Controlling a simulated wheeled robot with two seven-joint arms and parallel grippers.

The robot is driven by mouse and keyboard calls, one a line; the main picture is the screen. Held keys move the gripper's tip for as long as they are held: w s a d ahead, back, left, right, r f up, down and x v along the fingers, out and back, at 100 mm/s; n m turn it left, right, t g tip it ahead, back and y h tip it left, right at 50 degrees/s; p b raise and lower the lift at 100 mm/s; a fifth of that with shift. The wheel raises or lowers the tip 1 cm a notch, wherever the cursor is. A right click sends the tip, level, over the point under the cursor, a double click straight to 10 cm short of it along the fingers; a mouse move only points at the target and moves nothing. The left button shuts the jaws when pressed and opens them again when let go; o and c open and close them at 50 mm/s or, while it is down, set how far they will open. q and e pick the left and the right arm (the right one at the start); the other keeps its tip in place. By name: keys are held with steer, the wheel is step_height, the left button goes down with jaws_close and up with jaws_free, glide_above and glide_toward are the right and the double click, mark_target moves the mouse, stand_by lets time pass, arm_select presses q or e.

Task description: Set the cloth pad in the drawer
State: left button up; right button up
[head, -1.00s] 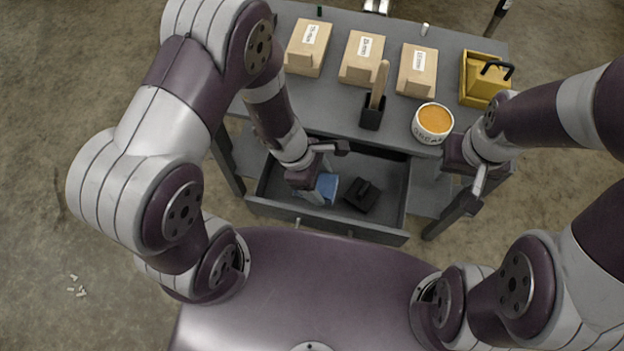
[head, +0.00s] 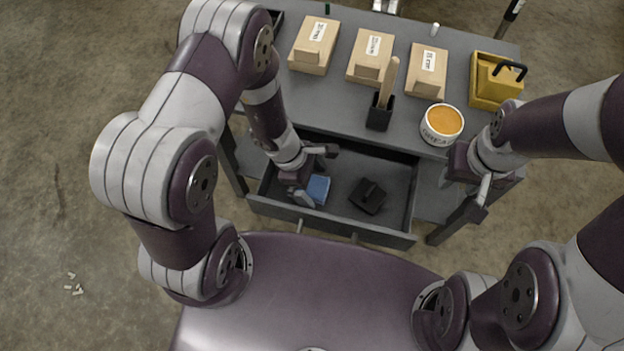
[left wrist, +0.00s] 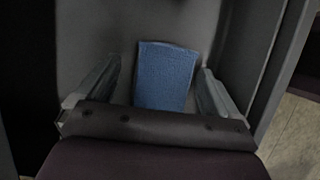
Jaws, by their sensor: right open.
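The blue cloth pad (head: 318,189) lies in the left part of the open drawer (head: 340,226). In the left wrist view the pad (left wrist: 164,76) shows between the two fingers, with a gap on each side. My left gripper (head: 313,174) is in the drawer over the pad's left side; in its wrist view the left gripper (left wrist: 160,92) is open and does not grip the pad. Whether the pad lies flat on the drawer floor is hard to tell. My right gripper (head: 480,190) is open and empty, right of the drawer.
A black block with a handle (head: 368,196) lies in the drawer, right of the pad. On the grey bench top (head: 340,95) stand several cardboard boxes (head: 313,46), a black holder with a wooden handle (head: 380,112), an orange-filled tub (head: 441,125) and a yellow bin (head: 494,82).

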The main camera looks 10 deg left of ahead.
arm_select(q)
steer(key=shift+r, duration=0.3)
steer(key=s+a+r+m+y+p, duration=0.1)
steer(key=a+r+m+y+p, duration=0.1)
steer(key=r+m, duration=0.7)
steer(key=s+a+r+m+t+y+p, duration=0.1)
steer(key=a+r+m+p, duration=0.3)
steer(key=r, duration=1.1)
steer(key=a+m+y, duration=0.1)
steer(key=a+m, duration=0.2)
steer(key=m, duration=0.2)
steer(key=shift+s+a+r+t+y, duration=0.2)
steer(key=shift+r+t+y, duration=0.1)
steer(key=shift+r, duration=0.05)
